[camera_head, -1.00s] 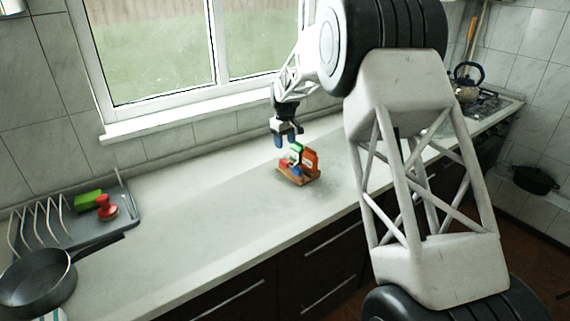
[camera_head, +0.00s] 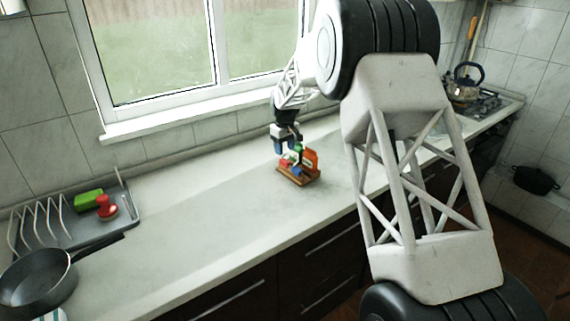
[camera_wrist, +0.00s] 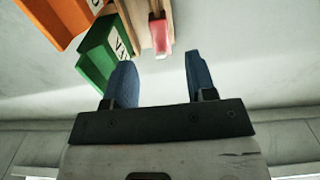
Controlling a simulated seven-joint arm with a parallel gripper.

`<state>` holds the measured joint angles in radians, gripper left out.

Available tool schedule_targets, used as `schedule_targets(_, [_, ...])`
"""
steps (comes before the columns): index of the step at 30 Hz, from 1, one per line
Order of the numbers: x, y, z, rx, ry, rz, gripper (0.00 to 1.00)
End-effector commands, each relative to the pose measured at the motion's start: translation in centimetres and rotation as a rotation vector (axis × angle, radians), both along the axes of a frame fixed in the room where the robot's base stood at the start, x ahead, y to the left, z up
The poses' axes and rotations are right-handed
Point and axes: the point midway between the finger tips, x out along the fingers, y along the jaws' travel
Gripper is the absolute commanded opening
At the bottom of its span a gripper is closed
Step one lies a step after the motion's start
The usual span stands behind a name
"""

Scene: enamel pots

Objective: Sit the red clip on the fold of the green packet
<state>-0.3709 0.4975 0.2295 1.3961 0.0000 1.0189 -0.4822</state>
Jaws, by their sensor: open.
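The green packet (camera_head: 299,149) stands on a small wooden tray (camera_head: 300,181) on the counter; it also shows at the upper left of the wrist view (camera_wrist: 101,52), beside my left finger. A small red piece, which looks like the red clip (camera_head: 286,162), is at the tray's left side. In the wrist view the red clip (camera_wrist: 158,30) has a pale end and lies beyond the gap between my fingers. My gripper (camera_wrist: 160,74) is open and empty, its blue fingers close to the packet and clip. In the head view my gripper (camera_head: 284,149) is just above the tray's left end.
An orange packet (camera_head: 311,159) stands beside the green one, and a blue item (camera_head: 297,169) is on the tray. A dish rack (camera_head: 75,225) with green and red things and a pan (camera_head: 35,280) are at the left. The counter between is clear.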

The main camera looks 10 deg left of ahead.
Motion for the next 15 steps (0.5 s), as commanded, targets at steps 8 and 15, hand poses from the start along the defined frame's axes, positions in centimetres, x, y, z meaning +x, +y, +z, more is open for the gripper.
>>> schedule_targets(8, [-0.1, 0.0, -1.1, 0.000, 0.001, 0.000, 0.51])
schedule_targets(15, [-0.2, 0.0, -3.7, 0.000, 0.000, 0.000, 0.51])
